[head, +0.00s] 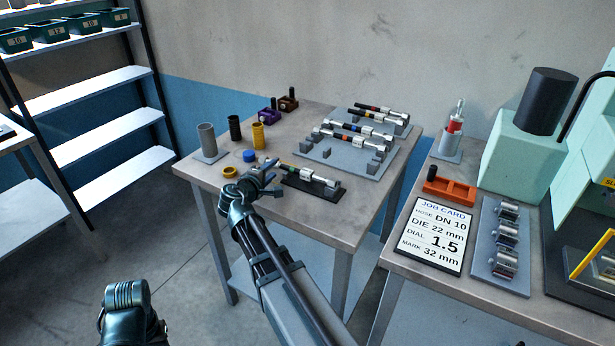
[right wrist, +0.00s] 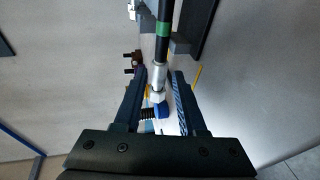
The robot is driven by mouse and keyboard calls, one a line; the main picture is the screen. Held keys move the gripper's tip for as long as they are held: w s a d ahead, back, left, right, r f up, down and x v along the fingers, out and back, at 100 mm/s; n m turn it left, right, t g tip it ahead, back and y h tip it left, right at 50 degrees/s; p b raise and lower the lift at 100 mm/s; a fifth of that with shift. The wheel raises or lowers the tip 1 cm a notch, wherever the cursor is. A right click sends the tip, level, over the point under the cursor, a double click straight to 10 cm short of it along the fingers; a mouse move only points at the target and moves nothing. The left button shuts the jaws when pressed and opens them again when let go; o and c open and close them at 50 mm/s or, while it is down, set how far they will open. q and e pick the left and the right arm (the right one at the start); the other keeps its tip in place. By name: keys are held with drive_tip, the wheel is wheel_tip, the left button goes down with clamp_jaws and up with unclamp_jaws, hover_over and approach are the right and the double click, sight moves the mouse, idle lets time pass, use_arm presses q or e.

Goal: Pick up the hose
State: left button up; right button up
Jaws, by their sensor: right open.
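A dark hose (head: 306,176) with silver end fittings lies at a black stand (head: 312,190) near the front of the middle table. In the right wrist view the hose (right wrist: 162,45) shows a green band, with its silver fitting and nut toward me. My right gripper (head: 268,176) is open at the hose's left end. In the wrist view the fitting lies between the jaws (right wrist: 165,85), with a gap on the right side; contact on the left cannot be told. Part of my left arm shows at the lower left, but its jaws do not.
Several banded hoses lie on a grey rack (head: 340,157) behind. A grey cylinder (head: 206,140), yellow (head: 258,135) and black (head: 235,129) cylinders, a blue cap (head: 249,156) and a yellow ring (head: 230,172) stand to the left. A job card (head: 437,234) lies on the right bench.

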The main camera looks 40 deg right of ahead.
sight(276, 166)
drive_tip(key=x, duration=0.3)
drive_tip(key=shift+w+b, duration=0.1)
drive_tip(key=shift+b, duration=0.2)
clamp_jaws()
drive_tip(key=shift+a, duration=0.1)
idle(1.0)
